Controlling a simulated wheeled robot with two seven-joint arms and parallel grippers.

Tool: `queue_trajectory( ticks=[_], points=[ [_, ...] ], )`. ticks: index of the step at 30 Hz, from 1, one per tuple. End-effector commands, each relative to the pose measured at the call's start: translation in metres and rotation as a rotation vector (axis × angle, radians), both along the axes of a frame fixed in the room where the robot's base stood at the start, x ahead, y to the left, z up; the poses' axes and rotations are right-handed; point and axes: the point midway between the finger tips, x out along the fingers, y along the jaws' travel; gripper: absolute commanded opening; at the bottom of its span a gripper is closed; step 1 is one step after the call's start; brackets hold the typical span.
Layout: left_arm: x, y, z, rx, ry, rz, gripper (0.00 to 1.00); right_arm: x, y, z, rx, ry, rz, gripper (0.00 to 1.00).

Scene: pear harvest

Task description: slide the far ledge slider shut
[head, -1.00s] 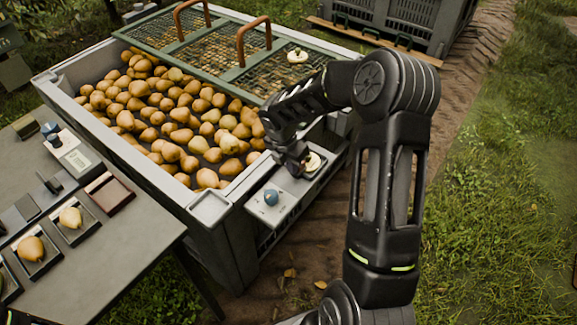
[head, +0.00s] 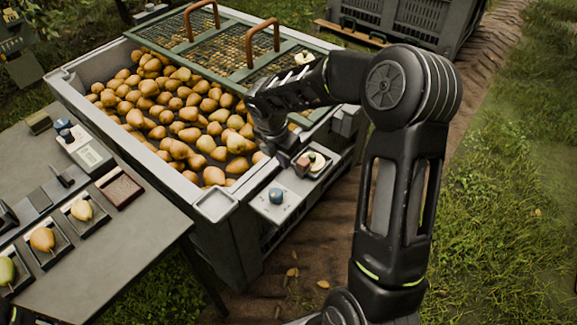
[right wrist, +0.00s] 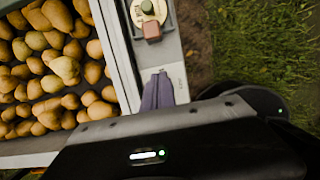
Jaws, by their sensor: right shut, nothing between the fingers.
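A narrow grey ledge (head: 272,211) runs along the right rim of the pear bin. A small reddish-brown block (head: 302,164), which looks like the slider's knob, sits on it beside a cream disc with a green centre (head: 317,161). In the right wrist view the block (right wrist: 152,30) is just below the disc (right wrist: 148,7). My right gripper (head: 287,157) is shut and empty, just left of the block in the head view. Its fingertips (right wrist: 161,76) are apart from the block in the wrist view. The slider's track is hard to make out. My left gripper is out of view.
A blue knob (head: 276,196) stands on the ledge's near end. The bin (head: 215,204) holds many pears under a partly covering mesh lid (head: 237,38). A grey table (head: 100,235) with pears in trays is at left. Grass is clear at right.

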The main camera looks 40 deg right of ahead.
Motion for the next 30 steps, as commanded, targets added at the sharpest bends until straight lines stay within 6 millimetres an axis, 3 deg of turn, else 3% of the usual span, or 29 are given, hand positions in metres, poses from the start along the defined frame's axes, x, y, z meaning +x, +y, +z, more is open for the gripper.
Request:
queue_trajectory(
  ticks=[3, 9, 25, 30],
  points=[
    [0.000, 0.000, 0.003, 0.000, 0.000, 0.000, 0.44, -0.001, 0.004, 0.016, -0.001, -0.001, 0.001, 0.00],
    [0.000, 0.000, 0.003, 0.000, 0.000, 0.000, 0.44, -0.002, 0.006, 0.023, 0.001, 0.001, 0.001, 0.00],
    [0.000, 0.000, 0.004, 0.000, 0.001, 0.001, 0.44, -0.002, 0.008, 0.021, 0.006, 0.001, -0.003, 0.00],
    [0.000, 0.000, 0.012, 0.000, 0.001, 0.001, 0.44, -0.006, 0.037, 0.000, 0.088, -0.007, -0.072, 0.00]
  ],
)
